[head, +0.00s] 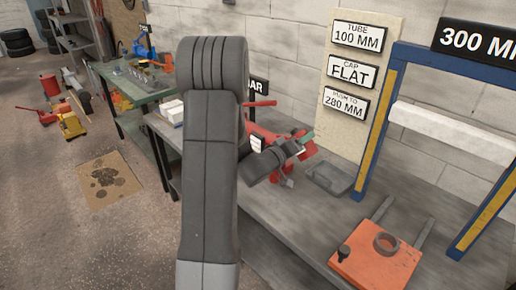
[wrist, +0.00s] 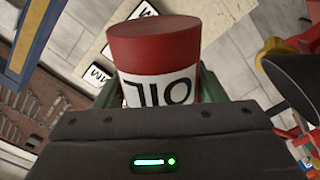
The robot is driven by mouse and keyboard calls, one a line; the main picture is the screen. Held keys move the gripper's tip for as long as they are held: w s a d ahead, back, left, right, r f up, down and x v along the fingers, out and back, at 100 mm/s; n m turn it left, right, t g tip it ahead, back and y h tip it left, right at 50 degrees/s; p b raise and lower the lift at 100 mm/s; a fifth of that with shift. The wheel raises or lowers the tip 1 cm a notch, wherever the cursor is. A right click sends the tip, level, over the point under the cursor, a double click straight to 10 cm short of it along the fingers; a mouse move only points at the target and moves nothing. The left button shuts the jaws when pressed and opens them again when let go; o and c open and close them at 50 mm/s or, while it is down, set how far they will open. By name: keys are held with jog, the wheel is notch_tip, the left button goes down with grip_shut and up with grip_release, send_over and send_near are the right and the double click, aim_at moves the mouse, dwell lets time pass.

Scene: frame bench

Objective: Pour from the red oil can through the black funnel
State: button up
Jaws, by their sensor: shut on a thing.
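The red oil can (wrist: 155,48) fills the middle of the wrist view, its white label reading OIL upside down. My gripper (wrist: 157,90) is shut on it, with a green finger on either side of the can. In the head view my gripper (head: 303,143) is over the bench beside a red jack, and the can is hard to make out there. A dark shape with a rounded rim, which looks like the black funnel (wrist: 295,85), is at the right of the wrist view, apart from the can. I cannot pick out the funnel in the head view, where my arm covers much of the middle.
A blue and yellow frame (head: 377,120) stands on the grey bench (head: 285,235). An orange plate (head: 378,262) with a ring lies at the front right, and a grey tray (head: 332,178) lies near the sign board (head: 343,122). Bare bench lies between my arm and the plate.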

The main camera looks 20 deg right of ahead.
jog(key=shift+r, duration=0.15)
jog(key=shift+w+r+n+p, duration=0.1)
jog(key=shift+r+n+p, duration=0.25)
jog(key=shift+p, duration=0.45)
jog(key=shift+w+r+n+p, duration=0.15)
jog(key=shift+r+n+p, duration=0.2)
jog(key=shift+p, duration=0.4)
jog(key=shift+w+a+r+n+p, duration=0.1)
jog(key=shift+r+n+p, duration=0.25)
jog(key=shift+p, duration=0.4)
jog(key=shift+f, duration=0.1)
jog(key=shift+f+b, duration=0.2)
jog(key=shift+b, duration=0.15)
dwell(1.9)
